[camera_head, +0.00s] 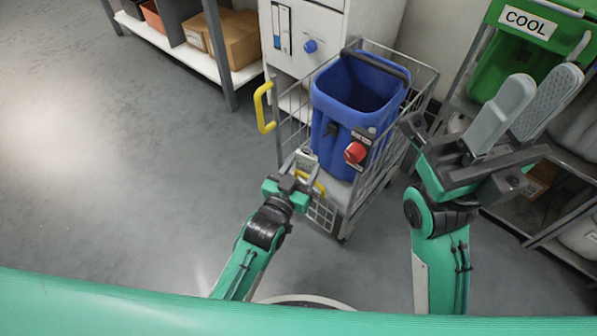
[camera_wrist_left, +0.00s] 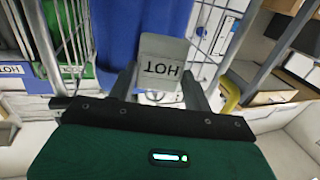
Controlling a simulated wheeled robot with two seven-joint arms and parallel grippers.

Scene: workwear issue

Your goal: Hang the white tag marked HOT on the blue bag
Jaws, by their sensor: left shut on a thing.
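The white tag (camera_wrist_left: 162,60) marked HOT is between my left gripper's fingers, its lettering upside down in the left wrist view. In the head view the tag (camera_head: 306,158) is small and its lettering unreadable. My left gripper (camera_head: 300,172) is shut on it, in front of the cart's near side. The blue bag (camera_head: 335,112) stands open-topped in the wire cart, beyond and above the tag; it also shows behind the tag in the left wrist view (camera_wrist_left: 120,35). Tag and bag look apart. My right gripper (camera_head: 522,115) looks open and empty, right of the cart.
The wire cart (camera_head: 427,82) has a yellow handle (camera_head: 262,108). A red knob (camera_head: 355,152) sits on a dark plate at the bag's front. A green container (camera_head: 490,75) labelled COOL stands on the right rack. A white cabinet (camera_head: 330,25) is behind. The floor at left is clear.

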